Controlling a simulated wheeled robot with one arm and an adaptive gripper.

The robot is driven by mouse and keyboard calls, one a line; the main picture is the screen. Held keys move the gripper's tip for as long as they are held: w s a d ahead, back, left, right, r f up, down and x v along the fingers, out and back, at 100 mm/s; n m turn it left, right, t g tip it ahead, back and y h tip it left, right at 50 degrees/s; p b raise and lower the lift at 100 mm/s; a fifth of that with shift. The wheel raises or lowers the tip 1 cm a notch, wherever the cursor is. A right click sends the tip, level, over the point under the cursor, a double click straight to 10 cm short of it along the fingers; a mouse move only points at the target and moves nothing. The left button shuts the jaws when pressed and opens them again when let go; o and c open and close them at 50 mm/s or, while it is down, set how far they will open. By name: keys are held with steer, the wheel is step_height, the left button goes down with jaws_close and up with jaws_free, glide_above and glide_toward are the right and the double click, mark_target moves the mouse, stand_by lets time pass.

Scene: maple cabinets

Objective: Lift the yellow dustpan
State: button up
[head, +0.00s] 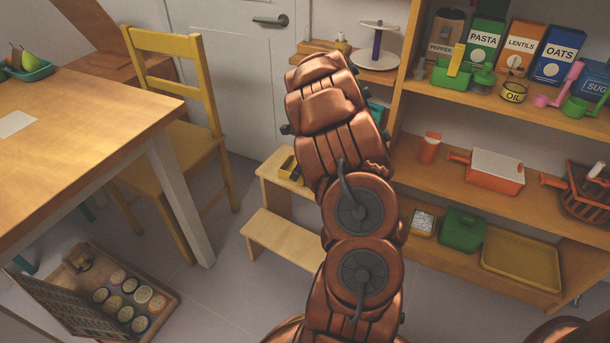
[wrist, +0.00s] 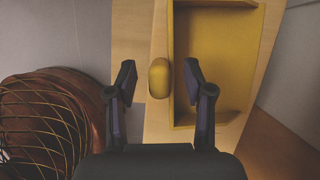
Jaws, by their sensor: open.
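The yellow dustpan (wrist: 217,60) lies on the pale wooden step stool (wrist: 131,35) in the wrist view, its tray with raised walls to the right. Its short rounded handle (wrist: 159,77) sticks out to the left. My gripper (wrist: 159,76) is open, with one finger on each side of the handle; the right finger is over the tray. I cannot tell whether either finger touches it. In the head view a small yellow part of the dustpan (head: 289,168) shows on the stool top beside my arm; the rest and my gripper are hidden behind the arm.
Shelves (head: 440,178) with boxes and toy containers stand at the right. A yellow chair (head: 172,130) and a table (head: 75,125) are at the left. A crate of jars (head: 165,283) is on the floor. A round wire-like object (wrist: 42,125) shows lower left in the wrist view.

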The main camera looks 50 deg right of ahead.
jaws_close()
stand_by(0.3)
stand_by(0.3)
